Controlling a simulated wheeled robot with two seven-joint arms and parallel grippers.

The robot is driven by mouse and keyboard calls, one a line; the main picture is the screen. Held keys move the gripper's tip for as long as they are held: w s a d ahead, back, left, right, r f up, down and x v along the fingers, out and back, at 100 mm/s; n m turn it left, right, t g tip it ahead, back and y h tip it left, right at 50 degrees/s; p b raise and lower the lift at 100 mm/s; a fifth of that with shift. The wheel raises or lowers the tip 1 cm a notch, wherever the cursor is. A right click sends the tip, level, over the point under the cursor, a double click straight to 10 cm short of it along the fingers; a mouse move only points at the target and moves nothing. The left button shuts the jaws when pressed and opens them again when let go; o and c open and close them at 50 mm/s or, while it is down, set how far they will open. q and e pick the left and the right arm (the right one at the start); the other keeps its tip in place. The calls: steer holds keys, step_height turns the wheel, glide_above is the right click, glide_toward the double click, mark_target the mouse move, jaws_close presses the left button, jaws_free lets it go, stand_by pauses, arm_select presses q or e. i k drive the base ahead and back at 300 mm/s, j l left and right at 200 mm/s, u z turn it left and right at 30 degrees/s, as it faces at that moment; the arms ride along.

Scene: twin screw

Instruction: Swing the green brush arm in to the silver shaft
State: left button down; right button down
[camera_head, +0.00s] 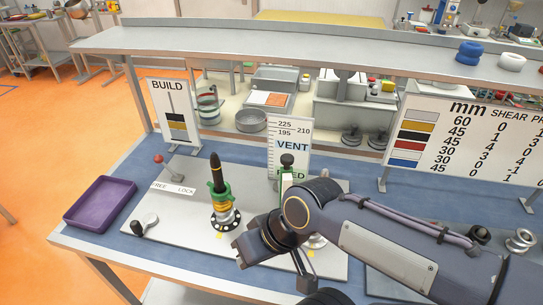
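A green upright part (286,172) with a black knob (287,159) on top stands in front of the VENT/FEED sign; its lower end is hidden behind my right arm. A black pointed shaft (216,172) stands upright through a green collar (219,189) and a gold part, on a black flange (225,219). A silver round part (316,241) shows only partly behind my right arm; I cannot tell if it is the silver shaft. My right gripper (241,250) is low over the plate, right of the flange; its finger gap is not clear. My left gripper is out of view.
The pale plate (175,225) carries a FREE/LOCK label (172,188), a red-knobbed lever (158,159) and a black-handled crank (138,227). A purple tray (100,203) lies at left. The BUILD sign (169,112) and shear-pin chart (455,140) stand behind. A shelf (250,42) spans the back.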

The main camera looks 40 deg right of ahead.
mark_target(286, 181)
steer(key=i+z, duration=0.1)
steer(key=z, duration=0.35)
steer(key=i+j+z, duration=0.1)
steer(key=z, duration=0.4)
steer(key=i+j+z, duration=0.1)
steer(key=z, duration=0.35)
